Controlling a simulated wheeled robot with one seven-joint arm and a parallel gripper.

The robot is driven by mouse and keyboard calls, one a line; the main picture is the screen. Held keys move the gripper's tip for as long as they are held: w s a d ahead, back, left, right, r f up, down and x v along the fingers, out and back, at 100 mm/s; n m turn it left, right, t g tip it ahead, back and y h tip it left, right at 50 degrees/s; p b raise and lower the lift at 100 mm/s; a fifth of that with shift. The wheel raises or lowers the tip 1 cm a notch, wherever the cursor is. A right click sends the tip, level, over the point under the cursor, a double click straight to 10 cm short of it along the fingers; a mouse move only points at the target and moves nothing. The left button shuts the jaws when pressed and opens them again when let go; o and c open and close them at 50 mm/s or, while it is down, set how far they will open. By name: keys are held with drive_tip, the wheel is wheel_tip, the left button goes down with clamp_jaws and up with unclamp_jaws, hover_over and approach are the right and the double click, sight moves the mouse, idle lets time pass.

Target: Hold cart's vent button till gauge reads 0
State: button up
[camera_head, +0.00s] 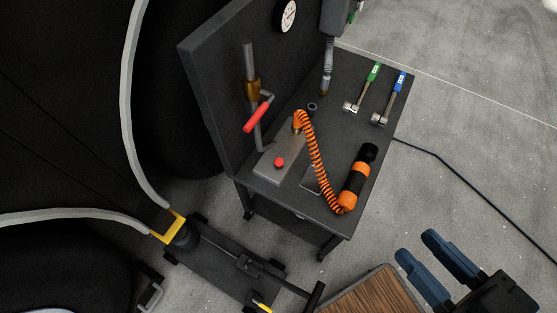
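The cart (372,98) is dark grey, with a flat top and an upright back panel. A red round button (279,161) sits on a grey box (268,173) near the cart top's front left; I see no label showing that it is the vent button. A white round gauge (287,15) is on the upper part of the back panel; its dial is too small to read. My gripper (416,247) is at the lower right, beyond the cart's near edge. Its two blue fingers are apart with nothing between them, and it touches nothing on the cart.
A red-handled valve (257,117) stands on a pipe behind the box. An orange coiled hose (316,160) runs to an orange-black cylinder (356,181). A wooden top (372,295) is beside my gripper.

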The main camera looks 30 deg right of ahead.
clamp_jaws()
idle(0.3)
idle(1.5)
